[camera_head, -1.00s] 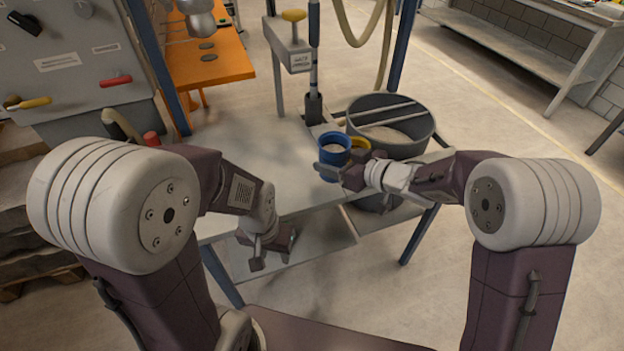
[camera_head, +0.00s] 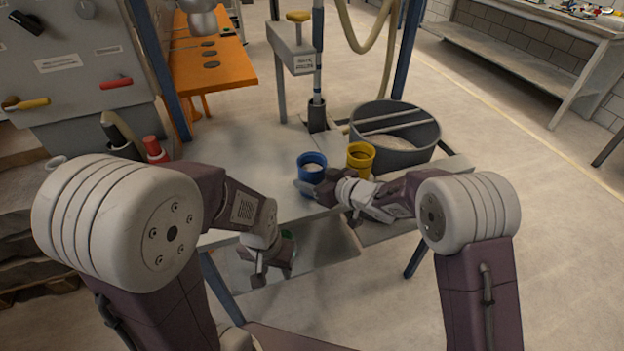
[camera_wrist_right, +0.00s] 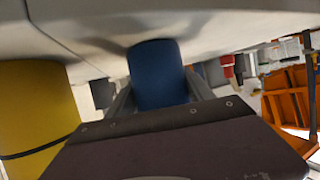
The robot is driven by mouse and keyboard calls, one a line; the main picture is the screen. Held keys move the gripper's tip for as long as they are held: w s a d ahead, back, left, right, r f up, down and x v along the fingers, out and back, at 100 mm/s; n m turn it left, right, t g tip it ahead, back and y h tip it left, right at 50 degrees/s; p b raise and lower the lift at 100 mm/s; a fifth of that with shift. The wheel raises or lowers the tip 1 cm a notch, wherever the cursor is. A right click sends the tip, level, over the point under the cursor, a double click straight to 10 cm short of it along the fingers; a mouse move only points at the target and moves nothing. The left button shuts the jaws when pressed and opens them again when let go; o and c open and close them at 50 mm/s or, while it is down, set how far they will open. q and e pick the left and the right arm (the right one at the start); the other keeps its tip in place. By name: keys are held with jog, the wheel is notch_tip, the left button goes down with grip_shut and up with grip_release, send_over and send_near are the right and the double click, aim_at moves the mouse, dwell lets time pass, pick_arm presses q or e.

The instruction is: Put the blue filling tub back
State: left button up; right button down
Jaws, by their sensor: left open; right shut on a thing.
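The blue tub (camera_head: 312,160) stands upright at the front part of the grey table, with pale filling inside. My right gripper (camera_head: 307,186) is shut on it, and the blue tub (camera_wrist_right: 157,72) shows between the fingers in the right wrist view. Whether its base touches the table cannot be told. A yellow tub (camera_head: 360,157) stands just to its right, apart from it, and fills the left side of the right wrist view (camera_wrist_right: 38,110). My left gripper (camera_head: 268,268) hangs low in front of the table, open and empty.
A large grey drum (camera_head: 405,150) with pale sand and a bar across it stands right of the yellow tub. A post with a yellow knob (camera_head: 298,17) rises behind. A red bottle (camera_head: 155,149) stands at the left. The table (camera_head: 230,160) is clear left of the blue tub.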

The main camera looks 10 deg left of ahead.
jog(key=shift+c, duration=2)
grip_release()
jog(key=shift+f, duration=0.1)
jog(key=shift+d+r, duration=0.1)
jog(key=shift+r, duration=0.2)
jog(key=p+v, duration=0.1)
jog(key=v, duration=1)
jog(key=shift+s+d+p, duration=0.2)
jog(key=shift+s+p, duration=0.1)
jog(key=shift+p, duration=0.1)
jog(key=shift+r, duration=0.1)
